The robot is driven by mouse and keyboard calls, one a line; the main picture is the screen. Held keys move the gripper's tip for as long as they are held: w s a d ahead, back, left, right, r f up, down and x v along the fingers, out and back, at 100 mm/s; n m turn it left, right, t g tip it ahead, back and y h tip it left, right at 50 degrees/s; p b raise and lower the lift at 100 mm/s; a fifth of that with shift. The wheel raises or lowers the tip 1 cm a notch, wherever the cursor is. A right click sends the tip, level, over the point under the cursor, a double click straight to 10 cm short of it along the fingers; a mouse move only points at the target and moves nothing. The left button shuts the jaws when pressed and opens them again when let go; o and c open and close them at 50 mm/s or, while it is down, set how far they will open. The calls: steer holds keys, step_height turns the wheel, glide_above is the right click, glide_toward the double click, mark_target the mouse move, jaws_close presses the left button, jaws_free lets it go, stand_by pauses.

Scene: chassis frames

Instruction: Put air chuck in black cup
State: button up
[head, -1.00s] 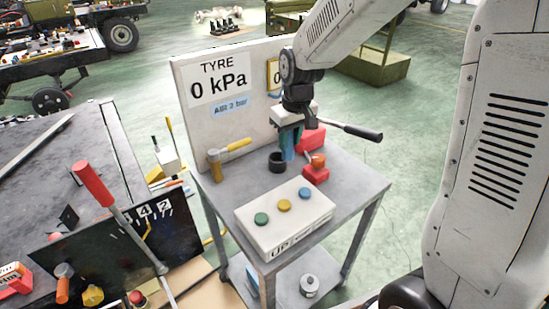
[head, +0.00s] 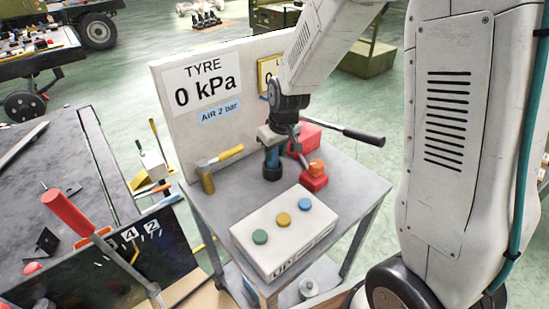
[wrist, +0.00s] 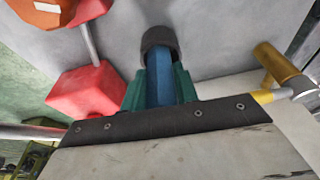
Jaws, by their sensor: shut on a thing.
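The blue cylindrical air chuck (wrist: 158,82) is held between the teal fingers of my gripper (head: 272,152). The black cup (head: 271,172) stands on the grey table top, directly below my gripper. In the wrist view the far end of the chuck meets the mouth of the black cup (wrist: 159,37), and that end is hidden by the rim. The chuck looks roughly in line with the cup. How deep it sits in the cup cannot be told. My gripper is shut on the chuck.
A brass piece with a yellow handle (head: 206,181) stands left of the cup. A button box (head: 284,234) is in front. The white TYRE panel (head: 172,125) rises behind.

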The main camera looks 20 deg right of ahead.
steer(key=shift+a+f, duration=0.1)
steer(key=shift+f, duration=1.05)
steer(key=o, duration=1.1)
steer(key=a+v, duration=0.1)
steer(key=v, duration=1.1)
steer(key=s+d+r+m, duration=0.1)
steer(key=s+r, duration=0.2)
steer(key=s, duration=0.5)
steer(key=s+d+r+m+g, duration=0.1)
steer(key=s+r, duration=0.3)
steer(key=s, duration=0.5)
steer(key=s+d+r+m, duration=0.1)
steer(key=s+r, duration=0.2)
steer(key=s, duration=0.6)
steer(key=shift+s+d+r+g+h, duration=0.15)
steer(key=shift+d+r+g+h, duration=0.05)
steer(key=shift+g+h, duration=0.1)
